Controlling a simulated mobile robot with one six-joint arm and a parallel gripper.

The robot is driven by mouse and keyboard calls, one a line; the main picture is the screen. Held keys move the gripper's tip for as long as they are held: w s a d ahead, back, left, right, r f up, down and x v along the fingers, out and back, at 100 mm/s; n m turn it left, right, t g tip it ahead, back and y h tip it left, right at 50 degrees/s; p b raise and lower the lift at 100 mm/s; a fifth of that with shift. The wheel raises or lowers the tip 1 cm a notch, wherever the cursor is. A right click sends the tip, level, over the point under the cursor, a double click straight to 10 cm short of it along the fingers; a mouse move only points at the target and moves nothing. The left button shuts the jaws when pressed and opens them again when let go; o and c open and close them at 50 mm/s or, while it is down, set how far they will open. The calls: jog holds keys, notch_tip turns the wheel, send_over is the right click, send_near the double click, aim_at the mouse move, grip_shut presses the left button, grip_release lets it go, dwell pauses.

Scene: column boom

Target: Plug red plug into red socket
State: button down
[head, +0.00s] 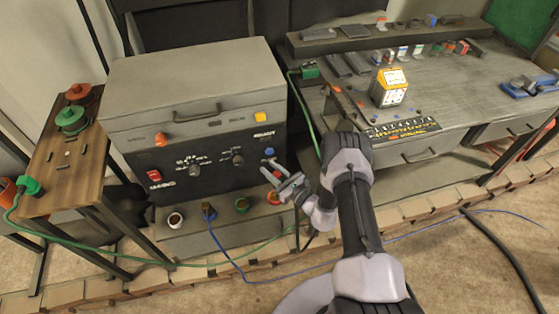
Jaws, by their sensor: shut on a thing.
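My gripper (277,178) is in front of the right part of the grey-and-black control cabinet. It is shut on a small red thing (269,173), likely the red plug, which shows only in part between the fingers. The red socket (273,198) is on the low ledge just below my gripper. The held thing appears above the socket; whether they touch cannot be told.
Left of the red socket on the ledge are a green socket (242,205), a blue plug with its cable (208,210) and a white-rimmed socket (175,220). A green cable (150,262) crosses low in front. A cluttered workbench (450,85) stands at right, a wooden side table (62,185) at left.

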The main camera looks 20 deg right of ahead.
jog(key=f+b, duration=0.1)
jog(key=f, duration=0.2)
jog(key=f+b, duration=0.2)
jog(key=f, duration=0.1)
jog(key=w+f+b, duration=0.1)
jog(key=f, duration=0.3)
jog(key=shift+a+b, duration=0.35)
jog(key=shift+a, duration=0.05)
dwell(0.8)
jog(key=shift+f+b, duration=0.6)
jog(key=shift+b, duration=0.3)
jog(key=c, duration=1.4)
grip_release()
jog(key=p+v, duration=0.4)
jog(key=v, duration=0.7)
